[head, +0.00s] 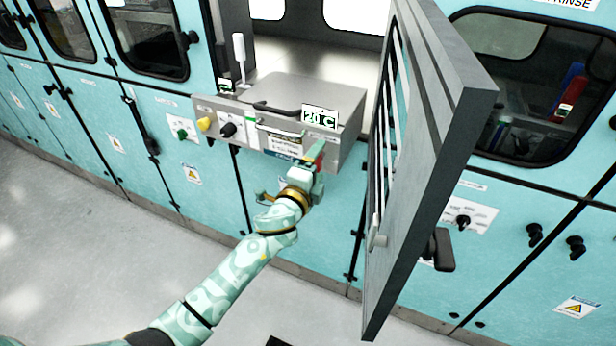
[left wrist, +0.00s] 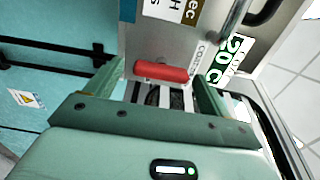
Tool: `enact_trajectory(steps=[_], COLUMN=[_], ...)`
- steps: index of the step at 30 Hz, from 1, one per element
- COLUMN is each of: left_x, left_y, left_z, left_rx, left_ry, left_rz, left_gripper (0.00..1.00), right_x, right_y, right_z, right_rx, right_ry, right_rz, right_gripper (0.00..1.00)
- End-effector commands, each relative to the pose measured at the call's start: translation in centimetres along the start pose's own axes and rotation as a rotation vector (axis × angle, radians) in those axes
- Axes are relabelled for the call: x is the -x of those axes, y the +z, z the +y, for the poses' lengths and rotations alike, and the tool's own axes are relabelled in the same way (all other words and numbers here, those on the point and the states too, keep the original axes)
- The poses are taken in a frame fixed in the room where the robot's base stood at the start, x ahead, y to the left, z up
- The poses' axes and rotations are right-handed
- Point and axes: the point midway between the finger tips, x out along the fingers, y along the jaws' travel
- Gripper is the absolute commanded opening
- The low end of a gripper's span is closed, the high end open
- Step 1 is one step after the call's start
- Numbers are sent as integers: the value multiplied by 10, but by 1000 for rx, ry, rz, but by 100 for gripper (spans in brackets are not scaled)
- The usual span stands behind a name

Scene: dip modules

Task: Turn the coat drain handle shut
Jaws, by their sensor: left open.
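The drain handle is a short red bar (left wrist: 161,71) on the grey front panel of the coating unit, beside a label partly reading "COAT". In the left wrist view my left gripper (left wrist: 158,85) is open, with one finger on each side of the red bar. The bar lies across the gap near the fingertips. I cannot tell whether a finger touches it. My right gripper is in neither view.
The grey unit (head: 290,95) carries a "20 C" display (head: 320,118) and a dark curved handle. A large grey door (head: 430,130) stands open close to the right of my left arm. A yellow knob (head: 204,124) and a black knob (head: 228,130) sit to the left.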

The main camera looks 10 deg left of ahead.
Motion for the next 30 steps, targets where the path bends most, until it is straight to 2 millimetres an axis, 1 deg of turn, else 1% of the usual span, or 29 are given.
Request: enact_trajectory(steps=[2, 5, 12, 15, 18, 21, 24, 30], left_x=[10, 31, 97, 121, 140, 152, 158, 160], left_y=[0, 0, 0, 0, 0, 0, 0, 0], left_z=[0, 0, 2, 3, 2, 2, 1, 0], left_rx=[1, 0, -1, 1, 0, -1, -2, -2], left_ry=[1, 3, 3, 4, 4, 2, 1, 1], left_rz=[0, 0, 0, 0, 1, 0, 0, 0], left_gripper=[82, 82, 82, 82, 82, 82, 82, 82], right_x=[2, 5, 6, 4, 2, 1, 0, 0], right_y=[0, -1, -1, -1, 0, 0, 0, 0], right_z=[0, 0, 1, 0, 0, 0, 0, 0], right_rx=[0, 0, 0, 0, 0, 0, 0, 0], right_ry=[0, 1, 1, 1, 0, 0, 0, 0], right_rz=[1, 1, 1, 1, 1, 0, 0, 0], right_gripper=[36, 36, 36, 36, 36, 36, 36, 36])
